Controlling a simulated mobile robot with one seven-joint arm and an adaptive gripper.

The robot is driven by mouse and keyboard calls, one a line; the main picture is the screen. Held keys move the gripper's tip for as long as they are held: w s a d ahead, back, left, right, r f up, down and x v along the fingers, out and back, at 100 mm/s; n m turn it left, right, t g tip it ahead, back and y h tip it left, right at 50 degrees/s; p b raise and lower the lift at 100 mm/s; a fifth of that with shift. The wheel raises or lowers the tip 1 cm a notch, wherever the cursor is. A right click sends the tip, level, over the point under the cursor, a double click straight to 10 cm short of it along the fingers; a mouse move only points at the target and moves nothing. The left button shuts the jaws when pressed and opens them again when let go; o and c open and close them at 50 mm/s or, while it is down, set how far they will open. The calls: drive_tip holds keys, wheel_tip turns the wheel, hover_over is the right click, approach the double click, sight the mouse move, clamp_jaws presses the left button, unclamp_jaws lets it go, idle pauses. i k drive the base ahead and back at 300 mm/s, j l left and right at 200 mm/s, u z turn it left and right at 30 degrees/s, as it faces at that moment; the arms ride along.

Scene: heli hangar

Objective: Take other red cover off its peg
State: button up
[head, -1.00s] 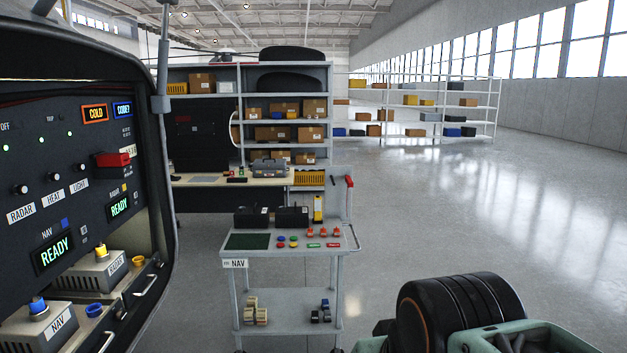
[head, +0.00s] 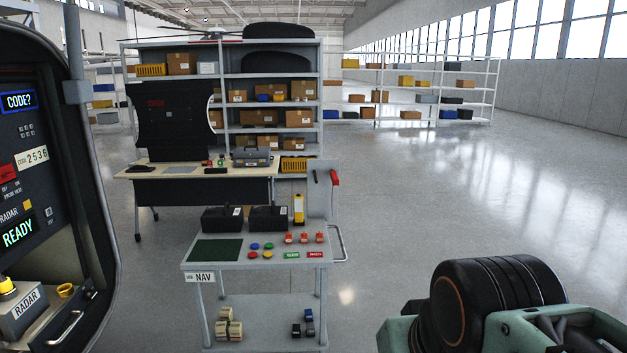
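A small red item (head: 334,178), which looks like the red cover, hangs at the right edge of an upright grey panel (head: 322,202) at the back of the cart. A thin dark piece (head: 316,176) sits on the panel to its left. The peg itself is too small to make out. My arm shows at the lower right, well apart from the panel and nearer to me. My gripper's fingertips are not in the picture, so I see neither its opening nor anything held.
The NAV cart (head: 262,265) carries black cases, a green mat, coloured buttons and small red-orange pieces. A desk (head: 200,170) and shelves (head: 322,75) stand behind it. The cockpit panel (head: 40,150) bounds the left. The floor (head: 440,200) on the right is clear.

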sight(334, 178)
drive_tip(key=i+l, duration=0.15)
drive_tip(key=i, duration=0.15)
drive_tip(key=i+l, duration=0.15)
drive_tip(key=i+j+z, duration=0.3)
drive_tip(key=i+j, duration=0.2)
drive_tip(key=i, duration=0.2)
drive_tip(key=i+j+z, duration=0.35)
drive_tip(key=i+j, duration=0.25)
drive_tip(key=i+j+z, duration=0.3)
drive_tip(key=i+j, duration=0.25)
drive_tip(key=j, duration=0.25)
drive_tip(key=k+l+u, duration=0.1)
drive_tip(key=l, duration=0.25)
drive_tip(key=i+j+z, duration=0.15)
drive_tip(key=j, duration=0.2)
drive_tip(key=i+j+z, duration=0.15)
drive_tip(key=j, duration=0.25)
drive_tip(key=k, duration=0.05)
